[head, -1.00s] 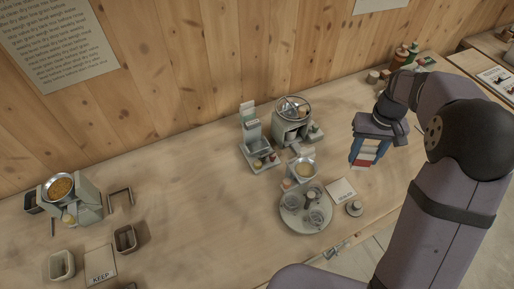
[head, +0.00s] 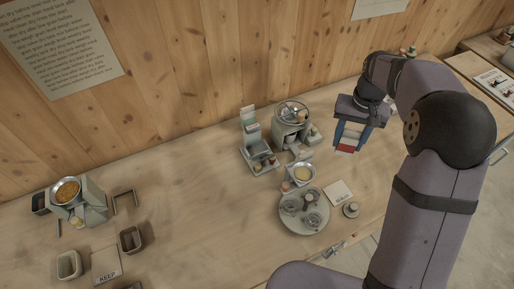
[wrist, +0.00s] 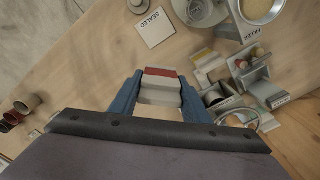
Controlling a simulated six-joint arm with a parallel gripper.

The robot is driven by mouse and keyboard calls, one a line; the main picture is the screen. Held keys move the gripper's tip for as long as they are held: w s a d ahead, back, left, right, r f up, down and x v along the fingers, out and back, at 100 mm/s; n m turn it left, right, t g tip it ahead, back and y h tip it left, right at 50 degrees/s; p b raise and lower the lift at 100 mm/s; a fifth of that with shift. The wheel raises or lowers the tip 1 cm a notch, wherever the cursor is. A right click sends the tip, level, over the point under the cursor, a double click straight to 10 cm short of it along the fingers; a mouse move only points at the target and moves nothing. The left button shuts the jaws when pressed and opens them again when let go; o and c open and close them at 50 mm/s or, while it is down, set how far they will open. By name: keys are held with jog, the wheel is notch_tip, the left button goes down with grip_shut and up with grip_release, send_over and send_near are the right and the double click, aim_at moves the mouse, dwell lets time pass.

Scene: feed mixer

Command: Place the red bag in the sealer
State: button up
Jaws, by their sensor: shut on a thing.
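My gripper (head: 346,142) has blue fingers shut on the red bag (head: 347,148), a white pouch with a red band. The wrist view shows the bag (wrist: 160,84) between both fingers, held above the bench.
A card reading SEALED (wrist: 155,27) lies flat near a round turntable (head: 304,211) with clear cups. A filler bowl (head: 301,173) and a stand with coloured knobs (head: 259,157) are close to the machine. Bare bench lies left of these.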

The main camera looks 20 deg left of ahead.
jog(key=w+a+r+p, duration=0.35)
jog(key=a+r, duration=0.35)
jog(key=a, duration=0.3)
jog(key=n+b, duration=0.5)
jog(key=n, duration=0.3)
send_over(257, 152)
jog(key=shift+w+r, duration=0.1)
jog(key=shift+f+p, duration=0.45)
jog(key=shift+f, duration=8.6)
jog(key=shift+f, duration=0.15)
jog(key=o, duration=1.2)
